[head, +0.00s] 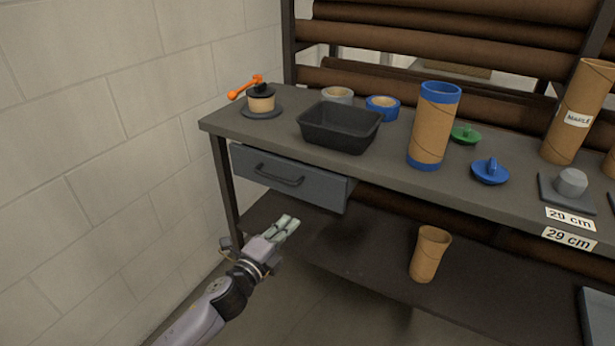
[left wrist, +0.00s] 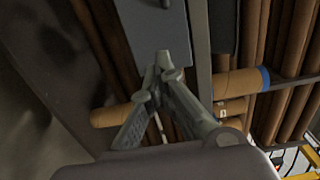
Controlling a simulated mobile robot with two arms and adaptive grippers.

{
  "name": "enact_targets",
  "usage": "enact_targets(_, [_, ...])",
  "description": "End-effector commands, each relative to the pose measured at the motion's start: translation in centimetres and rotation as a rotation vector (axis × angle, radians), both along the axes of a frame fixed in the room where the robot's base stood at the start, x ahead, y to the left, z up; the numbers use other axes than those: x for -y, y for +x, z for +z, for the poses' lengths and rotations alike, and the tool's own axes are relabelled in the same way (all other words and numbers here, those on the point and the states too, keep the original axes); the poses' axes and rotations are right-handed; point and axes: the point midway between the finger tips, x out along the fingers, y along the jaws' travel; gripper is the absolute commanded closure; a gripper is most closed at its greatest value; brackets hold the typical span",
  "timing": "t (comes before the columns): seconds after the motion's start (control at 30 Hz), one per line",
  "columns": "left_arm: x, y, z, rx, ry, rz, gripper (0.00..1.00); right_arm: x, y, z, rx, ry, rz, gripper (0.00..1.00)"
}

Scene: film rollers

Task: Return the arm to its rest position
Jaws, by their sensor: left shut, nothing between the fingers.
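My left gripper (head: 284,228) is in front of the workbench, below the drawer, with its arm coming in from the lower left. Its fingers are together and hold nothing. In the left wrist view the fingertips of the left gripper (left wrist: 164,62) meet in front of a flat grey-blue surface. My right gripper is in neither view.
The grey bench (head: 385,160) carries a black bin (head: 340,140), a blue-rimmed cardboard tube (head: 432,130), tape rolls and plugs. A closed drawer (head: 300,180) hangs under it. A short tube (head: 429,255) stands on the lower shelf. A block wall (head: 100,130) is at left.

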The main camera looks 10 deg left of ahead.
Motion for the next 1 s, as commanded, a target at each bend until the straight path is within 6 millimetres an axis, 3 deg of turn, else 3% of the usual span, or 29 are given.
enact_targets(0.13, [-0.6, -0.6, -1.4, -0.054, -0.051, 0.039, 1.0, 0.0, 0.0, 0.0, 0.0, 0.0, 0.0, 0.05])
enact_targets(0.27, [-2.6, -3.1, -6.5, -0.25, -0.237, 0.19, 1.0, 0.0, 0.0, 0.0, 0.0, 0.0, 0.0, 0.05])
enact_targets(0.37, [-4.6, -7.0, -12.3, -0.466, -0.426, 0.365, 1.0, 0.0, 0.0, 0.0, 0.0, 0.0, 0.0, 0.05])
enact_targets(0.5, [-6.4, -14.4, -19.7, -0.756, -0.65, 0.611, 1.0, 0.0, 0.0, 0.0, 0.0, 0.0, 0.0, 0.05])
enact_targets(0.6, [-6.9, -19.5, -23.3, -0.919, -0.763, 0.759, 1.0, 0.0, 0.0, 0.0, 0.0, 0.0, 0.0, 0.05])
enact_targets(0.8, [-6.7, -27.9, -27.5, -1.152, -0.903, 0.98, 1.0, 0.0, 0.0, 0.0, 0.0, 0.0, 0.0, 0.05])
enact_targets(1.0, [-5.9, -35.1, -29.6, -1.335, -0.994, 1.163, 1.0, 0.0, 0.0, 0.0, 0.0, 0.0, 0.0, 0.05])
